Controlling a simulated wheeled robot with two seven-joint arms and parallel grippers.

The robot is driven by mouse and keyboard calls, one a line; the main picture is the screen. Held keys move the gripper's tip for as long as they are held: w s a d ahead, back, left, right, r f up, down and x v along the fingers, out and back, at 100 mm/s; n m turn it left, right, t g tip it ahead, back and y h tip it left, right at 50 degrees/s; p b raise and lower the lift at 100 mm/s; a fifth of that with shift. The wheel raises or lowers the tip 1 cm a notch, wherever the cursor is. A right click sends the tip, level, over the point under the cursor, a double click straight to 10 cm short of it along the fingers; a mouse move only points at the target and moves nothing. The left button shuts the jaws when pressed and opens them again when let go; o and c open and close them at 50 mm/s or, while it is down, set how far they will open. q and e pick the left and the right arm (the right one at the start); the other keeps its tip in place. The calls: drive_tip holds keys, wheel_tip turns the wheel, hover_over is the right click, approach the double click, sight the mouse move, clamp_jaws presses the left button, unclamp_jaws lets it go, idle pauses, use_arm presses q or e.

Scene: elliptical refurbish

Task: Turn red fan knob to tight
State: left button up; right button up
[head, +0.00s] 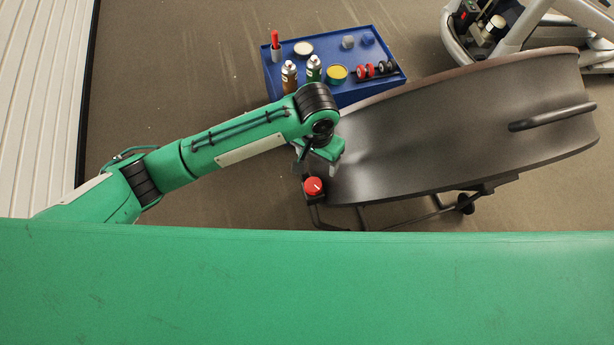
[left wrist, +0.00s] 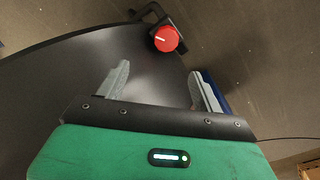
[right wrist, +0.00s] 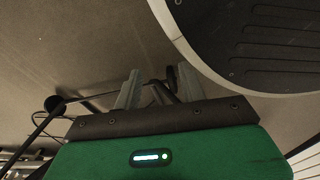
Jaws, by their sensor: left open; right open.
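The red fan knob (head: 313,186) is round with a white mark and sits on the dark frame at the left end of the large black fan (head: 430,130). My left gripper (head: 318,154) hangs just above and behind the knob in the head view. In the left wrist view the red knob (left wrist: 166,38) lies beyond the fingertips, to the right of the middle, and the open, empty fingers (left wrist: 160,80) are apart from it. My right gripper shows only in its own wrist view, where its fingers (right wrist: 158,82) are open near a dark frame; I see nothing held.
A blue tray (head: 269,72) with bottles, a yellow tin (head: 337,74) and small parts stands behind my left arm. A pale elliptical machine (head: 480,40) stands at the top right. The floor left of the tray is clear.

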sight(313, 184)
use_arm(q)
drive_tip(key=f, duration=1.3)
drive_tip(key=shift+w+a+b, duration=0.15)
drive_tip(key=shift+a+b, duration=0.2)
drive_tip(key=shift+b, duration=0.05)
drive_tip(key=shift+f, duration=0.25)
use_arm(e)
drive_tip(key=shift+w+a+r, duration=0.4)
drive_tip(key=shift+w+r, duration=0.35)
drive_tip(key=shift+w, duration=0.05)
use_arm(q)
drive_tip(key=c, duration=1)
use_arm(e)
drive_tip(key=shift+s, duration=0.1)
